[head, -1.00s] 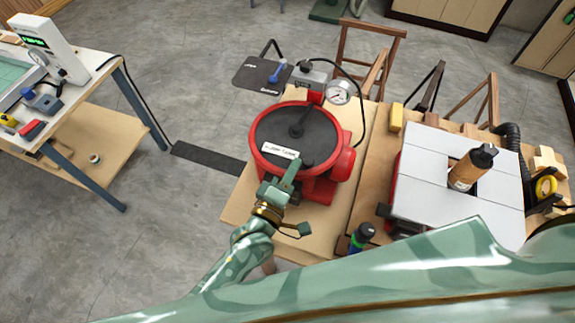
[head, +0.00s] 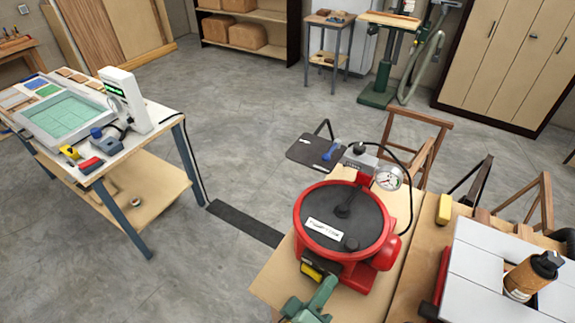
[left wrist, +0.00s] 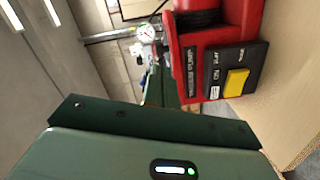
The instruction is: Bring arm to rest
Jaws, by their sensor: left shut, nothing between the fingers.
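My left gripper (head: 326,286) is at the bottom of the head view, in front of the red round machine (head: 381,259) with a dark lid. It looks shut, with nothing held. The left wrist view shows its green housing in the foreground. The same view shows the machine's red side (left wrist: 187,50) and its dark switch panel with a yellow button (left wrist: 236,82), apart from the gripper's housing. Most of my left arm lies below the head view's edge. My right gripper is not in view.
The machine stands on a wooden bench (head: 268,285). A white-topped unit with a brown bottle (head: 530,277) is at the right. A table (head: 150,192) with a green-screened device stands at the left. Grey floor (head: 215,150) between them is mostly clear.

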